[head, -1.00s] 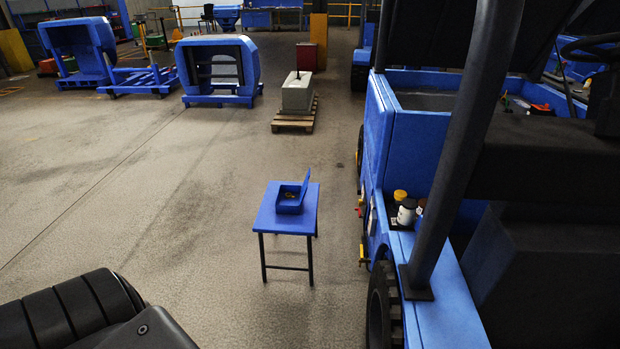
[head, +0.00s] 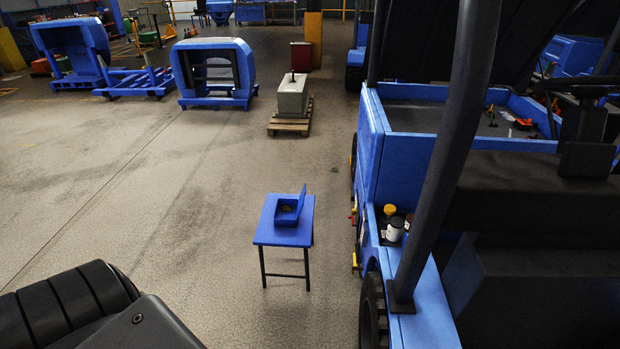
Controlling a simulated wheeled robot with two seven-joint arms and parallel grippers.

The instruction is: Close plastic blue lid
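A small blue box (head: 286,217) stands on a blue table (head: 268,236) with dark legs, some distance ahead on the floor. Its blue lid (head: 301,203) stands open, raised on the right side of the box. Something small and yellowish seems to lie inside the box, too small to make out. Neither of my grippers shows in the head view. Only a black ribbed part of mine shows at the lower left, well short of the table.
A large blue vehicle (head: 400,158) with a dark post (head: 447,150) fills the right side, close by. A grey block (head: 292,97) on a wooden pallet (head: 289,123) and a blue frame (head: 214,73) stand farther back. The floor left of the table is clear.

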